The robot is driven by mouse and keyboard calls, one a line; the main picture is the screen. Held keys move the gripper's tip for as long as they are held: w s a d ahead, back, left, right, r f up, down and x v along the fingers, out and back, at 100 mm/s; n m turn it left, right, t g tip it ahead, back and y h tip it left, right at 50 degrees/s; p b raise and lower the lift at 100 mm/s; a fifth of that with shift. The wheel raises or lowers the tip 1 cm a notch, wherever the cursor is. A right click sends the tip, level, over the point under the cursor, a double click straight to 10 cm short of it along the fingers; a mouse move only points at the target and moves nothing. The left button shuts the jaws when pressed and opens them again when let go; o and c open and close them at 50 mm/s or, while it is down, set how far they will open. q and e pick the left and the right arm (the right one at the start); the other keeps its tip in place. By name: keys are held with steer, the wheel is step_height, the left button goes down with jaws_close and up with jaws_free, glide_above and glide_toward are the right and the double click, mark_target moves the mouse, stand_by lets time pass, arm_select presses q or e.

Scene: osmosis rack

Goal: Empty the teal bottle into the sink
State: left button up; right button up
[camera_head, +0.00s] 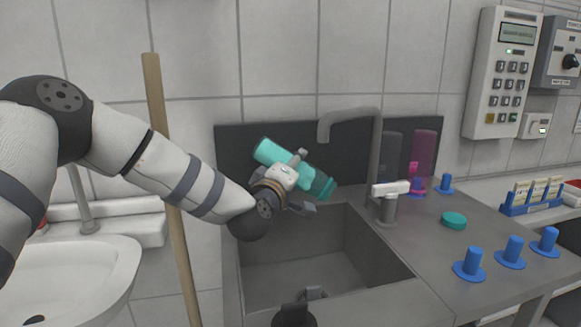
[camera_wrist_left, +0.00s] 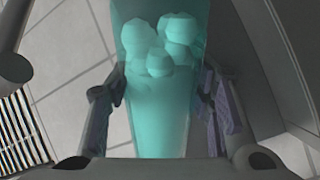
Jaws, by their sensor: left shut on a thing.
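The teal bottle (camera_head: 268,152) is held above the sink (camera_head: 365,240), tilted so that its clear, darker end (camera_head: 323,187) points down to the right. My left gripper (camera_head: 301,184) is shut around the bottle's middle, with a finger on each side. In the left wrist view, the translucent bottle (camera_wrist_left: 160,105) lies between the fingers, and pale teal rounded lumps (camera_wrist_left: 165,45) show inside it. No stream is visible below the bottle. A dark part at the bottom edge (camera_head: 298,308) appears to be my right gripper; its jaws are unclear.
The grey faucet (camera_head: 374,150) stands close to the bottle's right. A wooden pole (camera_head: 170,180) stands left of the sink, beside a white washbasin (camera_head: 85,270).

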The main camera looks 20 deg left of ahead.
mark_target(328, 198)
arm_select(q)
steer(key=shift+a+f+n, duration=0.1)
steer(key=shift+f+n, duration=0.1)
steer(key=shift+n, duration=0.2)
steer(key=d+f+n+b, duration=0.4)
steer(key=f+n+b, duration=0.1)
steer(key=f+n, duration=0.6)
steer(key=d+r+n, duration=0.1)
steer(key=n, duration=0.2)
steer(key=d+r+n+b, duration=0.1)
steer(key=r+n, duration=0.1)
steer(key=n, duration=0.1)
steer(key=d+r+n, duration=0.2)
steer(key=n, duration=0.2)
steer(key=shift+w+r+b, duration=0.2)
steer(key=shift+b, duration=0.1)
steer(key=shift+d+r+n, duration=0.4)
steer(key=shift+r+n, duration=0.3)
steer(key=shift+n, duration=0.2)
arm_select(e)
steer(key=s+f+g, duration=0.3)
steer(key=s+f, duration=0.5)
steer(key=shift+f, duration=0.15)
